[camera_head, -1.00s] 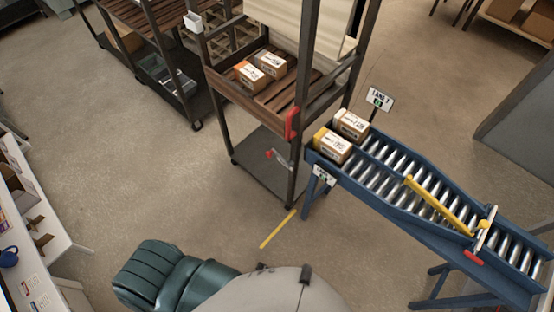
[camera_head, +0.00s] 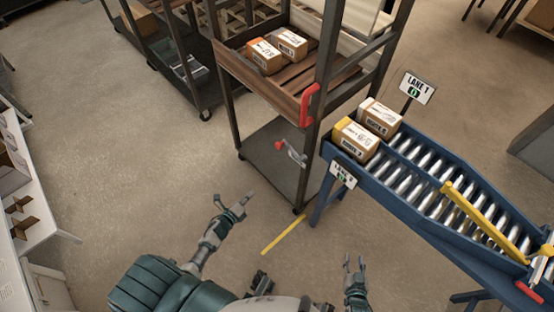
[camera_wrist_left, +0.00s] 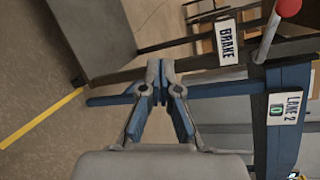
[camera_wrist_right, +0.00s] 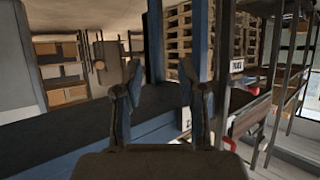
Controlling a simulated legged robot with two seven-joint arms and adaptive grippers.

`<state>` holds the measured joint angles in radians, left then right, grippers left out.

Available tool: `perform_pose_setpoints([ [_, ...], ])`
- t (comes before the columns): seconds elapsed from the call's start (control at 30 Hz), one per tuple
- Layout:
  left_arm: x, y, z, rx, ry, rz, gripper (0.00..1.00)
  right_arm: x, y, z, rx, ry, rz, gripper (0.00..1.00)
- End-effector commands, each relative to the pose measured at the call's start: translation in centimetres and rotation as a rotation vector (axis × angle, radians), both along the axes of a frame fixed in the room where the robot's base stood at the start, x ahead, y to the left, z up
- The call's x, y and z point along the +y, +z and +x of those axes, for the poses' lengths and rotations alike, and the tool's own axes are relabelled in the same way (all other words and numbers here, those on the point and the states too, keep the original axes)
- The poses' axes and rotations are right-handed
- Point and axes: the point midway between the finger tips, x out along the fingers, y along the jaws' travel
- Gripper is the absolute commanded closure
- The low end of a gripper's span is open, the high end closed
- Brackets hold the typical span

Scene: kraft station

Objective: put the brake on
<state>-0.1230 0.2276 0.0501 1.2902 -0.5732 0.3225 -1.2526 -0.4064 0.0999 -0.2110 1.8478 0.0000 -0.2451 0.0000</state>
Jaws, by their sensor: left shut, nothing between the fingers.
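The brake lever (camera_head: 293,154) sits low on the cart's near right post and has a red knob (camera_head: 280,145). In the left wrist view a white BRAKE sign (camera_wrist_left: 227,42) hangs beside a grey rod (camera_wrist_left: 269,38) with a red tip (camera_wrist_left: 288,8). My left gripper (camera_head: 246,199) is shut and empty, in front of the cart and apart from the lever; in the left wrist view its fingertips (camera_wrist_left: 160,68) meet left of the sign. My right gripper (camera_head: 354,258) is open and empty, below the conveyor's near end; its spread fingers (camera_wrist_right: 160,90) show in the right wrist view.
The cart (camera_head: 265,90) carries boxes on its slatted shelf and has a red handle (camera_head: 308,103) on the post. The blue roller conveyor (camera_head: 385,200) stands at right, with boxes at its near end and a yellow bar (camera_head: 480,218). A yellow floor line (camera_head: 284,235) crosses open floor.

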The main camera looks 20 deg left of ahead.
Motion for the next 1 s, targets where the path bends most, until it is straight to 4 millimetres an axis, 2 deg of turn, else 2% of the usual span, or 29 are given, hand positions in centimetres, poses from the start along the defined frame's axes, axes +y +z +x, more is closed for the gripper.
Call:
perform_pose_setpoints([
  [0.03, 0.2, -0.1, 1.1, -0.078, -0.058, 0.126, 1.00, 0.3, 0.8, 0.4, -0.057, 0.000, 0.021, 0.60],
  [0.13, 0.1, 2.8, 2.9, -0.238, -0.160, 0.383, 1.00, 0.7, 5.4, 1.3, -0.174, -0.001, 0.057, 0.60],
  [0.3, -0.5, 6.2, 4.2, -0.440, -0.265, 0.721, 1.00, 0.6, 11.6, 1.3, -0.322, -0.004, 0.104, 0.60],
  [0.4, -0.8, 7.5, 4.4, -0.509, -0.294, 0.841, 1.00, 0.5, 14.0, 1.1, -0.374, -0.005, 0.119, 0.60],
  [0.6, -1.0, 8.6, 4.6, -0.558, -0.312, 0.922, 1.00, 0.4, 16.0, 0.9, -0.411, -0.007, 0.130, 0.60],
  [0.87, -1.0, 8.7, 4.7, -0.556, -0.309, 0.919, 1.00, 0.4, 16.0, 0.9, -0.411, -0.006, 0.129, 0.60],
  [1.0, -1.3, 8.8, 5.4, -0.558, -0.309, 0.918, 1.00, 0.4, 16.0, 0.9, -0.416, -0.007, 0.131, 0.60],
])
